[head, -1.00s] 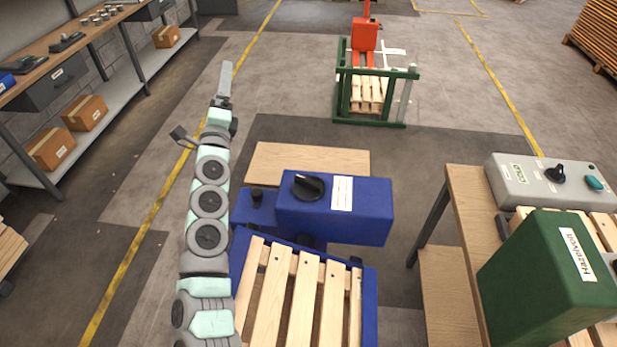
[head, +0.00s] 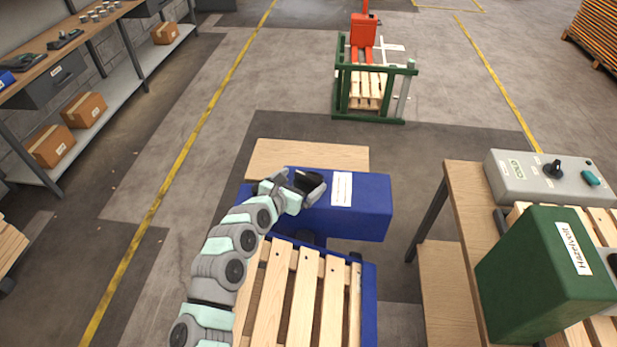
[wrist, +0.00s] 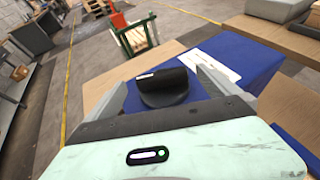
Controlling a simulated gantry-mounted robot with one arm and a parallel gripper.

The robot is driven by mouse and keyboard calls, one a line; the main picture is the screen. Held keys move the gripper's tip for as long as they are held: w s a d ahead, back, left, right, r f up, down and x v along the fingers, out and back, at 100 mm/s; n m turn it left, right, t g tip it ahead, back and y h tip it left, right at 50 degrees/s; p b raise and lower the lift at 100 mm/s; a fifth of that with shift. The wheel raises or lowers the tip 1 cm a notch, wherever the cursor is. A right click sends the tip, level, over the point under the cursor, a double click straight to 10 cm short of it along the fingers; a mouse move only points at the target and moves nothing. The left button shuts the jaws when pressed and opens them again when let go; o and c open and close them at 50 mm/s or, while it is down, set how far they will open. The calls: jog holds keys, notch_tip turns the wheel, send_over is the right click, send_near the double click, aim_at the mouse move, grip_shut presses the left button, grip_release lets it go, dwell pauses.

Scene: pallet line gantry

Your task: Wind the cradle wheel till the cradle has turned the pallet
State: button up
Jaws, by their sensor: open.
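A blue machine housing (head: 365,210) with a white label stands at the head of a blue frame (head: 369,300) holding a slatted wooden pallet (head: 305,300). A black wheel (head: 313,183) with a raised grip bar sits on top of the housing, now partly hidden by my gripper (head: 299,189). In the wrist view the wheel (wrist: 165,88) lies between the two open fingers of my gripper (wrist: 160,76), its bar lying across the gap. I cannot tell whether the fingers touch it. The pallet lies in the frame with its slats up.
A plywood board (head: 300,155) lies behind the housing. To the right, a wooden bench (head: 465,215) carries a grey control box (head: 540,180) and a green box (head: 540,280). A green-framed stand (head: 372,118) is farther back. The floor between is clear.

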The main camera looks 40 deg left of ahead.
aim_at(309, 176)
jog(key=shift+b+x, duration=0.3)
jog(key=shift+x, duration=2.1)
jog(key=c, duration=1.3)
jog(key=shift+o, duration=0.2)
jog(key=shift+d, duration=0.1)
jog(key=shift+d+p, duration=0.1)
jog(key=shift+p, duration=0.7)
